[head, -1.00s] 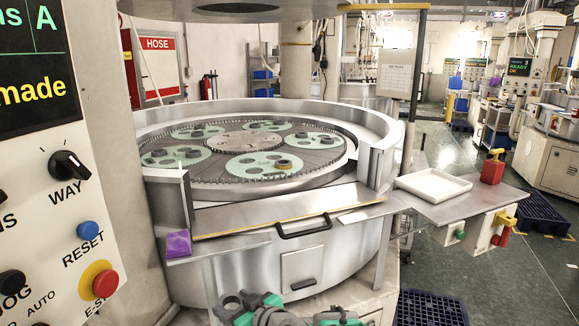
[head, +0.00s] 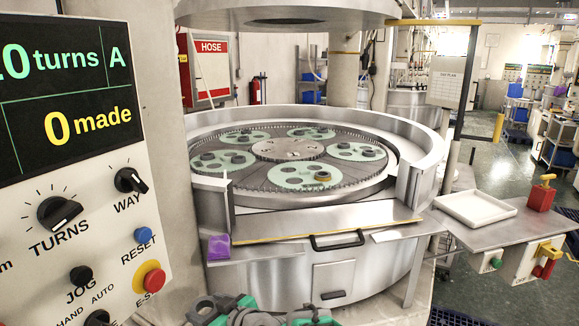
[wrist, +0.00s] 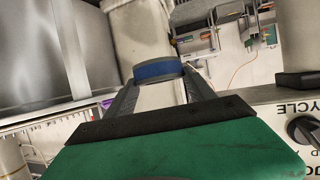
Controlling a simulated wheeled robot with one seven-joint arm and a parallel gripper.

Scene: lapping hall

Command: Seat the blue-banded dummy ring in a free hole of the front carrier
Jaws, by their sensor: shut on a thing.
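The dummy ring (wrist: 158,70), grey with a blue band, is held between the fingertips of my gripper (wrist: 160,79) in the wrist view. My gripper is shut on it, and the ring is in the air away from the carriers. The front carrier (head: 284,183) is a pale green disc on the lapping plate in the head view. It bears a yellow-banded ring (head: 322,176) at its right and dark round spots that are too small to tell as rings or holes. My gripper's fingers do not show in the head view, only parts of my arm at the bottom.
A raised steel wall (head: 420,150) surrounds the plate, open at the front above a yellow-edged ledge (head: 330,218). A purple block (head: 219,247) sits at its left corner. A control panel (head: 90,190) stands close at left. A white tray (head: 475,209) is at right.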

